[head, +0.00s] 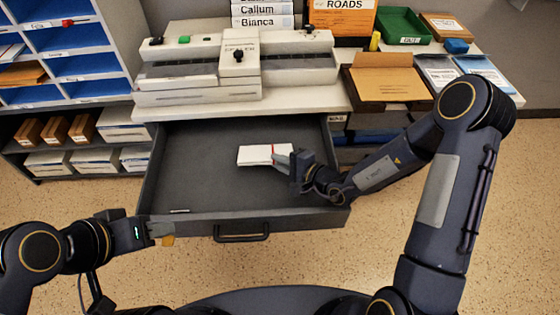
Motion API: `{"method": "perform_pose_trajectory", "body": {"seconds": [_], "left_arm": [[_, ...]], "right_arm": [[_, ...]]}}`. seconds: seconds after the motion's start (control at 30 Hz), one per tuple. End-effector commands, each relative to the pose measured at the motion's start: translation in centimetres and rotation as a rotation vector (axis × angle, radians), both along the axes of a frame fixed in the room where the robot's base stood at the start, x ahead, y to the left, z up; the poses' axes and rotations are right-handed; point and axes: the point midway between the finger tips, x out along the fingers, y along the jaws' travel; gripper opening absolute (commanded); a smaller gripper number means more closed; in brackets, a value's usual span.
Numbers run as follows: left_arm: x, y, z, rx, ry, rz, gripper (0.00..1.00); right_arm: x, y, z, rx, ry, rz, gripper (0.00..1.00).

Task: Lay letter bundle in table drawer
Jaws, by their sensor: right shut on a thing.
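The letter bundle (255,154) is a small white stack with a red band near its right end. My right gripper (282,158) is shut on the bundle's right end, over the open table drawer (200,190). The bundle is over the dark drawer floor, and I cannot tell whether it touches it. The drawer is pulled out, with a dark handle (241,237) on its front. My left gripper (166,232) is outside the drawer by its front left corner; whether its fingers are open or shut is unclear.
A small pale strip (180,210) lies near the drawer's front left; the rest of its floor is bare. A grey-white machine (238,60) stands on the table above. A cardboard box (388,80) is at right. Blue pigeonholes (65,38) stand at left.

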Motion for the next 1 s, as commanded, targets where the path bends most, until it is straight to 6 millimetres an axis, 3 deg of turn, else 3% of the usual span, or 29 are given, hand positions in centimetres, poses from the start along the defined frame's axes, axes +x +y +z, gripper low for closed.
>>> {"method": "perform_pose_trajectory", "body": {"seconds": [0.13, 0.17, 0.33, 0.67, 0.87, 1.0], "left_arm": [[0.0, 0.0, 0.0, 0.000, 0.000, 0.000, 0.36], [0.0, 0.0, 0.0, 0.000, 0.000, 0.000, 0.36], [0.0, 0.0, 0.0, 0.000, 0.000, 0.000, 0.36], [0.0, 0.0, 0.1, 0.000, 0.000, 0.000, 0.36], [0.0, 0.0, 0.6, 0.000, 0.000, 0.000, 0.36], [0.0, 0.0, 0.8, 0.000, 0.000, 0.000, 0.36]], "right_arm": [[0.0, 0.0, 0.0, 0.000, 0.000, 0.000, 0.00], [0.0, 0.0, 0.0, 0.000, 0.000, 0.000, 0.15], [0.0, 0.0, 0.0, 0.000, 0.000, 0.000, 0.37], [0.0, 0.0, 0.3, -0.001, -0.001, 0.000, 0.37], [0.0, 0.0, 3.3, -0.001, -0.006, 0.002, 0.37], [-2.2, 0.2, 5.8, 0.000, -0.004, 0.002, 0.37]]}}
